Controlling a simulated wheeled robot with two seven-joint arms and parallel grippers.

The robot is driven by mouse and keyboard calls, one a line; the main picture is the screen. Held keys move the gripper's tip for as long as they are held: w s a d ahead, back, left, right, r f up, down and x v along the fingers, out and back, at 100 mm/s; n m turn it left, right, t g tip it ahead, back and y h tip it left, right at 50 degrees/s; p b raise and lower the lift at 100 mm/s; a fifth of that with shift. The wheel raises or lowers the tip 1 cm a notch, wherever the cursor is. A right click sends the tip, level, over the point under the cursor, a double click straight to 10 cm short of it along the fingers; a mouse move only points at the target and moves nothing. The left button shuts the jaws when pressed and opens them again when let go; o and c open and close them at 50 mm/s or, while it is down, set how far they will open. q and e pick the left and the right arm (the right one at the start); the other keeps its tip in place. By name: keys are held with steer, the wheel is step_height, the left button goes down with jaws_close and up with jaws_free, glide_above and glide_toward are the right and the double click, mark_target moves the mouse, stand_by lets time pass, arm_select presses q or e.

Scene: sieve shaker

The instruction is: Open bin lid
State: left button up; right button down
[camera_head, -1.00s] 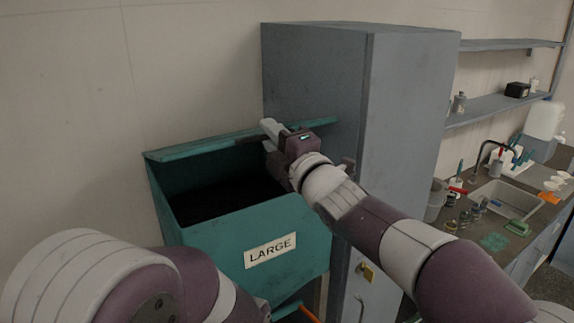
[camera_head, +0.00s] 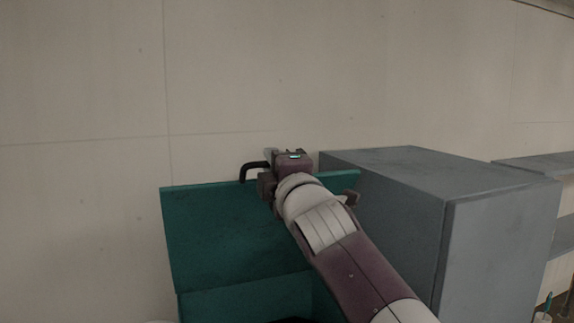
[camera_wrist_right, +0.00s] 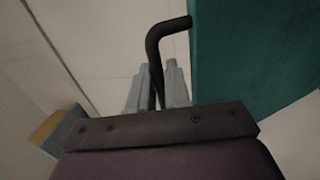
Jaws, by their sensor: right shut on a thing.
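The teal bin lid (camera_head: 225,235) stands raised, close to upright, at the back of the teal bin (camera_head: 240,300). Its black handle (camera_head: 250,168) sticks up at the lid's top edge. My right gripper (camera_head: 268,168) is at that edge, and its arm covers part of the lid. In the right wrist view my right gripper's fingers (camera_wrist_right: 156,88) are shut around the black handle (camera_wrist_right: 165,35), with the teal lid (camera_wrist_right: 250,60) beside them on the right. My left gripper is not in view.
A tall grey cabinet (camera_head: 400,190) stands close to the right of the bin and my right arm. The pale wall (camera_head: 90,120) is behind the lid. Grey shelves (camera_head: 540,165) show at the far right.

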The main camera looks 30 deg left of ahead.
steer(key=shift+w+a+r+p, duration=0.7)
steer(key=shift+w+a+r, duration=0.05)
steer(key=shift+a, duration=0.25)
steer(key=shift+w+a, duration=0.15)
steer(key=shift+a, duration=0.1)
steer(key=shift+r+p, duration=0.15)
steer(key=shift+p, duration=0.35)
steer(key=shift+w+a, duration=0.1)
steer(key=shift+a, duration=0.05)
